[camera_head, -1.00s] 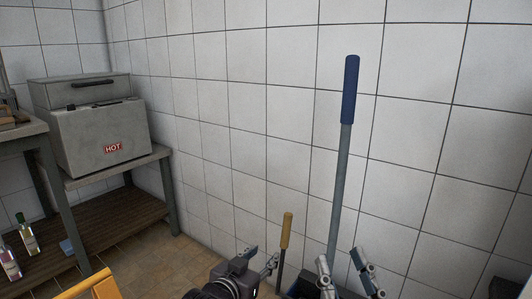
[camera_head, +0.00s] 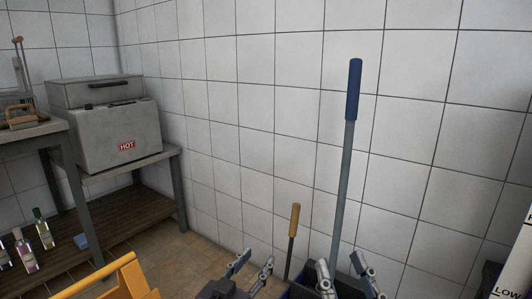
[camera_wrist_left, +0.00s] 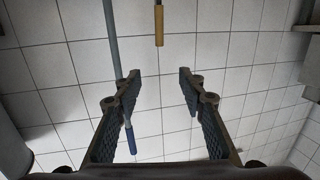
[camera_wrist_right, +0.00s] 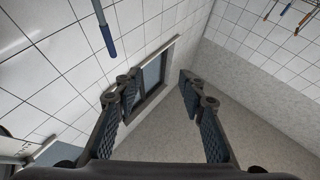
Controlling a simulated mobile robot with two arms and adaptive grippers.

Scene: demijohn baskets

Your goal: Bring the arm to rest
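My left gripper (camera_head: 250,264) is low in the middle of the head view. Its fingers are apart with nothing between them, as the left wrist view (camera_wrist_left: 158,92) also shows. My right gripper (camera_head: 343,270) is to its right, in front of the foot of a long blue-handled pole (camera_head: 354,90). The right wrist view shows its fingers (camera_wrist_right: 160,92) apart and empty. The blue grip also shows in the left wrist view (camera_wrist_left: 131,138) and the right wrist view (camera_wrist_right: 106,38). A shorter yellow-handled tool (camera_head: 294,218) stands between the grippers. Neither gripper visibly touches a handle.
A grey box marked HOT (camera_head: 118,135) sits on a metal shelf unit (camera_head: 176,180) at left. Several bottles (camera_head: 43,229) stand below. A yellow object (camera_head: 115,277) is at the lower left. White tiled wall (camera_head: 260,110) lies close behind the poles.

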